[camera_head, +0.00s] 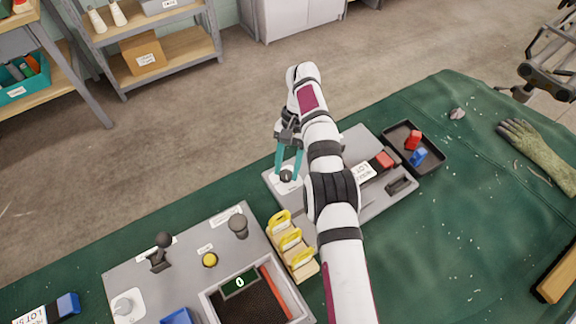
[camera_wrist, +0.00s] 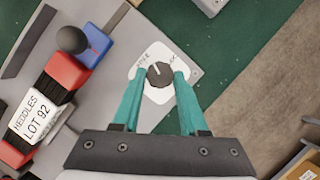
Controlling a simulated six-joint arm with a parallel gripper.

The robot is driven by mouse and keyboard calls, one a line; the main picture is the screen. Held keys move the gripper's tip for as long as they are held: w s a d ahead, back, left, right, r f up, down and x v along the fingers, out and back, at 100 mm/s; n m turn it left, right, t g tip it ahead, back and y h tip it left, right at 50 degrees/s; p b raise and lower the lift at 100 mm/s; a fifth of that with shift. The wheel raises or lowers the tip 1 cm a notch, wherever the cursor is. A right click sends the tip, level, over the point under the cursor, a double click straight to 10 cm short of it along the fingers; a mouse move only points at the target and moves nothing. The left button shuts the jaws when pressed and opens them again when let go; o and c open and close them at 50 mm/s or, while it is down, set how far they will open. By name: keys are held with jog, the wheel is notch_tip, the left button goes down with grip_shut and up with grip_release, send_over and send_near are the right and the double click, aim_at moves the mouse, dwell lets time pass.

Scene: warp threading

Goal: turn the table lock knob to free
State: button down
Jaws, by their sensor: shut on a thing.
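The table lock knob is a small dark round knob (camera_wrist: 160,75) with a pale pointer line. It sits on a white plate (camera_wrist: 153,95) at the corner of a grey fixture. In the wrist view the pointer line runs towards the top of the plate, slightly left. Small lettering lies on both sides of it, too blurred to read surely. My gripper (camera_wrist: 162,76) has its two teal fingers on either side of the knob, shut on it. In the head view my gripper (camera_head: 287,174) reaches down to the same knob, partly hidden by the fingers.
A red-and-white "HEDDLES LOT 92" block (camera_wrist: 37,120) and a black ball-topped lever (camera_wrist: 71,39) stand left of the knob. Yellow pieces in a wooden rack (camera_head: 291,241), a grey control panel (camera_head: 140,275) and a black tray (camera_head: 432,160) are nearby.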

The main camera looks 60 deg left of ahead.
jog(key=shift+n, duration=0.6)
jog(key=shift+c, duration=2.2)
grip_release()
jog(key=r, duration=0.4)
jog(key=shift+w+d+r, duration=0.2)
jog(key=shift+d+r, duration=0.05)
jog(key=shift+r, duration=0.05)
jog(key=w+d+r, duration=0.6)
jog(key=w+d, duration=0.1)
jog(key=d, duration=0.2)
jog(key=m+t+y, duration=0.3)
jog(key=m+t, duration=0.1)
send_near(290, 172)
jog(key=shift+m, duration=0.3)
jog(key=f, duration=0.5)
jog(key=s+f, duration=0.1)
jog(key=f, duration=0.2)
jog(key=shift+a+f, duration=0.15)
jog(key=shift+f, duration=0.1)
